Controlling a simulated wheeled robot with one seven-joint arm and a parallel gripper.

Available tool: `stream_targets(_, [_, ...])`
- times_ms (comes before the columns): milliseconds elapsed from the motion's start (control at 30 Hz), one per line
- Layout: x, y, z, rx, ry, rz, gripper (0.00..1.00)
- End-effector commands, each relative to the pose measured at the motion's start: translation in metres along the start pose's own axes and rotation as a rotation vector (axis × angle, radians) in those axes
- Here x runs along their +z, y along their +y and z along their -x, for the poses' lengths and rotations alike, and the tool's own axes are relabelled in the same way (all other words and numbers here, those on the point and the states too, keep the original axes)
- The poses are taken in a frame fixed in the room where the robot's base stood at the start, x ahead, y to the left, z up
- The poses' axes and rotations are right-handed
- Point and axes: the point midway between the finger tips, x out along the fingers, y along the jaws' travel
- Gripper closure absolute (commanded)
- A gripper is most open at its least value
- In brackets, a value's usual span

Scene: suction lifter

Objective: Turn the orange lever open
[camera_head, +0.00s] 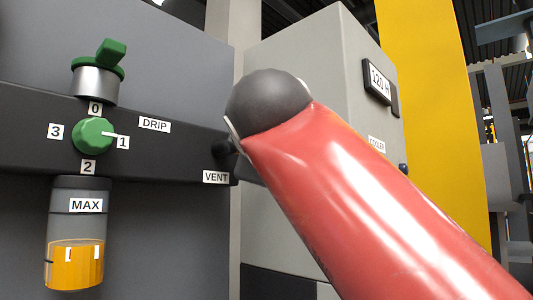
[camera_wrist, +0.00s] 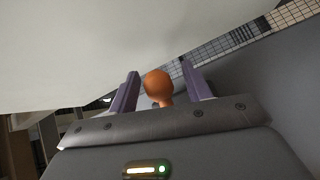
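An orange rounded knob (camera_wrist: 158,85), which looks like the end of the orange lever, shows in the wrist view. It sits between the two purple fingers of my gripper (camera_wrist: 160,68). The fingers stand apart, with a narrow gap visible on each side of the knob, so the gripper is open. I cannot tell how deep the knob lies between the fingers. In the head view my red arm hides both my gripper and the lever.
In the head view a grey panel carries a green dial (camera_head: 93,135), a green-handled valve (camera_head: 111,53) and a jar with amber liquid (camera_head: 75,262). A grey cabinet (camera_head: 300,60) and a yellow column (camera_head: 425,90) stand behind my arm. A large pale surface (camera_wrist: 80,50) lies close in the wrist view.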

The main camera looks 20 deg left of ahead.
Motion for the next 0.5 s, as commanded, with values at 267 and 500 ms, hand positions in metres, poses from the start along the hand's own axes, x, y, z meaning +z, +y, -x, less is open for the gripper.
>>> stream_targets(267, [0.0, -0.001, 0.01, 0.002, 0.001, 0.0, 0.51])
stream_targets(500, [0.0, -0.002, 0.051, 0.003, 0.002, 0.0, 0.51])
